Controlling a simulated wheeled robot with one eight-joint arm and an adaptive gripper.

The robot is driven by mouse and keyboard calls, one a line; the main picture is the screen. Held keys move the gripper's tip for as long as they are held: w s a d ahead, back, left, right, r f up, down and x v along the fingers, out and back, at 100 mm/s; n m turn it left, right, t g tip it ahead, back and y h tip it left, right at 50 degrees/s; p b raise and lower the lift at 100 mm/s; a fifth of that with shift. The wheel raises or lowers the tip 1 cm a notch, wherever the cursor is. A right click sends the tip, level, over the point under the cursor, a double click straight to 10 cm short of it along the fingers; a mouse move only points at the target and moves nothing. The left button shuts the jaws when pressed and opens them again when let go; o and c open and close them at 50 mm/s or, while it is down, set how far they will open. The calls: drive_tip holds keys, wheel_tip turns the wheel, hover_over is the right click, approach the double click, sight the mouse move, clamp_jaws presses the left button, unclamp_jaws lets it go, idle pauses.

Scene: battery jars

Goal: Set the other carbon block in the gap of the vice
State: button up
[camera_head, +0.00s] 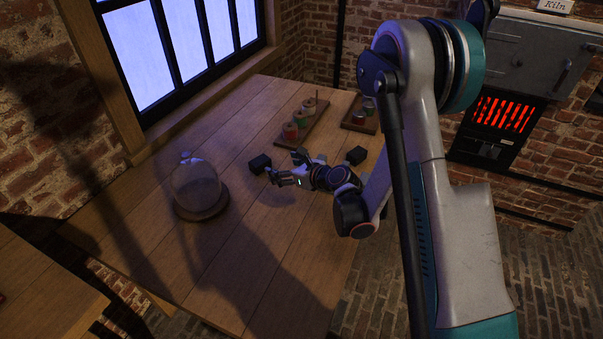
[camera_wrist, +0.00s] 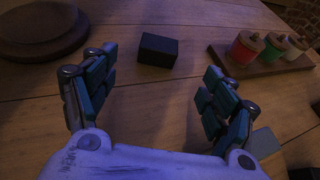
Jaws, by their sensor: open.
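A black carbon block (camera_head: 260,163) lies on the wooden table, just beyond my gripper's fingertips. In the wrist view the same block (camera_wrist: 158,49) sits ahead of the gap between the fingers, apart from both. My gripper (camera_head: 284,164) is open and empty, low over the table; its spread fingers also show in the wrist view (camera_wrist: 158,72). Another dark blocky thing (camera_head: 356,155) stands to the right, behind my wrist; I cannot tell whether it is the vice or a block. A grey flat-topped piece (camera_wrist: 262,142) shows partly behind my right finger. No vice gap is clearly visible.
A glass dome (camera_head: 196,186) on a round wooden base stands at the left. A wooden tray (camera_wrist: 262,66) with red, green and white jars is right of the block. A second tray (camera_head: 357,121) with jars is farther right. The table's front left is clear.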

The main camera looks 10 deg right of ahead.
drive_tip(key=d+r+m+t+h, duration=0.3)
drive_tip(key=d+r+m, duration=0.35)
drive_tip(key=r, duration=0.75)
drive_tip(key=d+r+m+t+h, duration=0.2)
drive_tip(key=d+r+m+t, duration=0.15)
drive_tip(key=r+m, duration=0.85)
drive_tip(key=s+d+r+m+g+h, duration=0.4)
drive_tip(key=s+d+m+h, duration=0.35)
drive_tip(key=s+m, duration=0.65)
drive_tip(key=s+f+m+g+y, duration=0.1)
drive_tip(key=s+f+m+g, duration=0.1)
drive_tip(key=s, duration=0.4)
drive_tip(key=s+a+f+m+g+y, duration=0.1)
drive_tip(key=s+f+m+g, duration=0.1)
drive_tip(key=s+f+m, duration=0.2)
drive_tip(key=shift+s+m, duration=0.65)
drive_tip(key=shift+s, duration=0.55)
drive_tip(key=shift+o, duration=0.4)
drive_tip(key=s+a+f+m+g+y, duration=0.2)
drive_tip(key=s+a+f, duration=0.1)
drive_tip(key=s, duration=0.5)
drive_tip(key=shift+a+f+m+y, duration=0.35)
drive_tip(key=shift+a+f+m, duration=0.05)
drive_tip(key=shift+a, duration=0.3)
drive_tip(key=shift+s+a+f+g, duration=0.1)
drive_tip(key=shift+s+a+g, duration=0.15)
drive_tip(key=shift+g, duration=0.1)
